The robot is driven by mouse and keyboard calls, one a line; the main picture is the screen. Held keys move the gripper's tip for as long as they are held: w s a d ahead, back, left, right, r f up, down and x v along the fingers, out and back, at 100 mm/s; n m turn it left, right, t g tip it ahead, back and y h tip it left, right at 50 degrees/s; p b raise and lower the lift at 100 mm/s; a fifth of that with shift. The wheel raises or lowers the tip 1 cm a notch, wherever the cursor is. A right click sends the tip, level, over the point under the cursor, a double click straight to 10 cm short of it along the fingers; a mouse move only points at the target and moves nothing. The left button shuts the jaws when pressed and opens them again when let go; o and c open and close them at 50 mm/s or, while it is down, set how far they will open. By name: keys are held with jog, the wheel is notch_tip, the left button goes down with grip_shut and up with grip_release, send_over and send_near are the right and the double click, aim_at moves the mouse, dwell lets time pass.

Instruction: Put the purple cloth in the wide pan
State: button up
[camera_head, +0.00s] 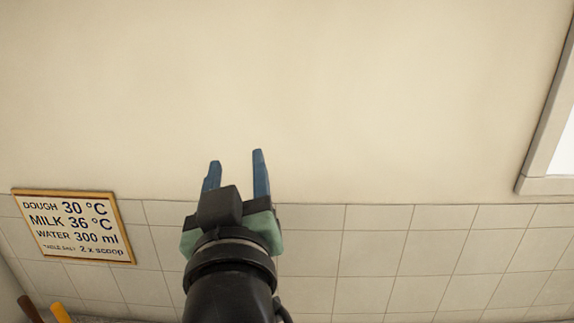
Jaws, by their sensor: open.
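My gripper (236,168) is raised in front of the wall, a little left of the picture's middle. Its two blue fingers point upward and stand apart, with nothing between them. Neither the purple cloth nor the wide pan shows in this view.
A plain cream wall (400,90) fills the upper part, with pale tiles (370,250) below. A framed sign (72,226) with dough, milk and water figures hangs at the left. Brown and yellow handle-like ends (61,312) show at the lower left. A pale frame (548,120) edges the right.

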jog(key=s+d+r+m+t+h, duration=0.1)
jog(key=s+d+r+m+t, duration=0.1)
jog(key=r, duration=0.7)
jog(key=s+d+r+m+t+h, duration=0.1)
jog(key=s+d+r+t, duration=0.3)
jog(key=s+r, duration=0.5)
jog(key=shift+s+r+m+t, duration=0.3)
jog(key=shift+r+m+t, duration=0.45)
jog(key=shift+t, duration=0.45)
